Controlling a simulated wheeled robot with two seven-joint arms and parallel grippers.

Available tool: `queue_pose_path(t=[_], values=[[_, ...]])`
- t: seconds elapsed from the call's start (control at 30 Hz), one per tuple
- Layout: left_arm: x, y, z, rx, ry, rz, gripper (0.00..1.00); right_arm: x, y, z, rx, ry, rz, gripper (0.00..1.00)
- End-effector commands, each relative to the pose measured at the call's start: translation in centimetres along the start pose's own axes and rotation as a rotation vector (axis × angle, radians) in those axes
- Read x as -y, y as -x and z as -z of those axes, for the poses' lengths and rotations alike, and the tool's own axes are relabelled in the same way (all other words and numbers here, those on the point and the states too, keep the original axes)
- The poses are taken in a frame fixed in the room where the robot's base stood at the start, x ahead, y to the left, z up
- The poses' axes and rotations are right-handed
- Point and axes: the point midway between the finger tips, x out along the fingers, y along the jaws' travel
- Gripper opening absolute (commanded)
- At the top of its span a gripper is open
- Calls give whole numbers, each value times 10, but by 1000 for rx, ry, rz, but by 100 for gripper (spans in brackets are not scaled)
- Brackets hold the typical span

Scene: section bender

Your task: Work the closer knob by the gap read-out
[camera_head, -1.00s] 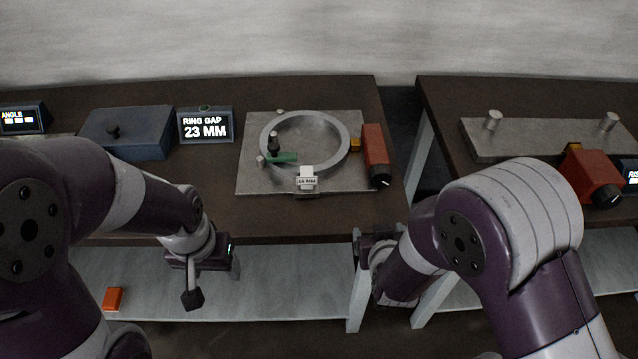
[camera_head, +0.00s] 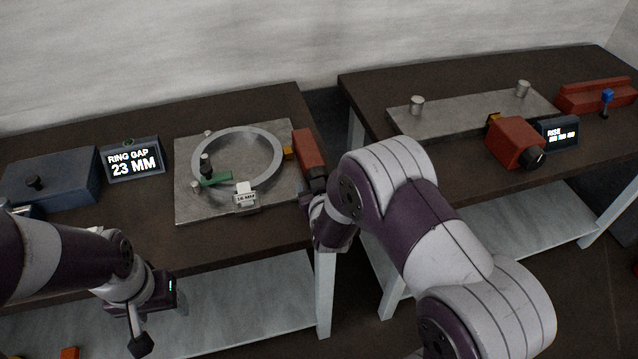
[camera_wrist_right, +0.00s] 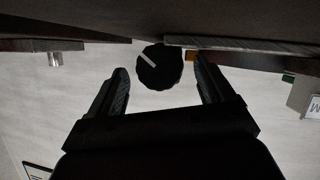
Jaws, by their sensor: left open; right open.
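The closer is a red block (camera_head: 309,150) at the right edge of the steel plate. Its black knob (camera_wrist_right: 160,67), with a white pointer line, sits between the spread fingers of my right gripper (camera_wrist_right: 161,78) in the right wrist view, with space visible on both sides. In the head view my right gripper (camera_head: 318,203) is just in front of the red block and partly covers the knob. The read-out (camera_head: 134,160) shows RING GAP 23 MM. A steel ring (camera_head: 272,147) lies on the plate. My left gripper (camera_head: 140,338) hangs open and empty in front of the table.
The steel plate (camera_head: 200,212) carries a green piece (camera_head: 217,179) and a white tag (camera_head: 245,194). A blue-grey box (camera_head: 60,175) stands left of the read-out. A second table at right holds another red block (camera_head: 513,141) with a black knob. A gap separates the tables.

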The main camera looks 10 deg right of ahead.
Motion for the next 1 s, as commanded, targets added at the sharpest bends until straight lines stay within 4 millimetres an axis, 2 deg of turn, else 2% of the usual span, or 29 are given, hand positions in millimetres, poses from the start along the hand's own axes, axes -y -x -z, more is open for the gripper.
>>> queue_pose_path(t=[0.27, 0.43, 0.77, 1.0], values=[[0, 0, 0, 0, 0, 0, 67, 0, -2, 0, -1, 0, 0, 81], [0, 0, 0, 0, 0, 0, 67, 0, -1, 0, -1, 0, 0, 26], [0, -2, 0, 0, 0, 0, 67, -1, -2, 0, 2, -34, 13, 26], [0, -10, -1, 0, 0, 0, 67, -3, -2, -1, 12, -164, 68, 26]])
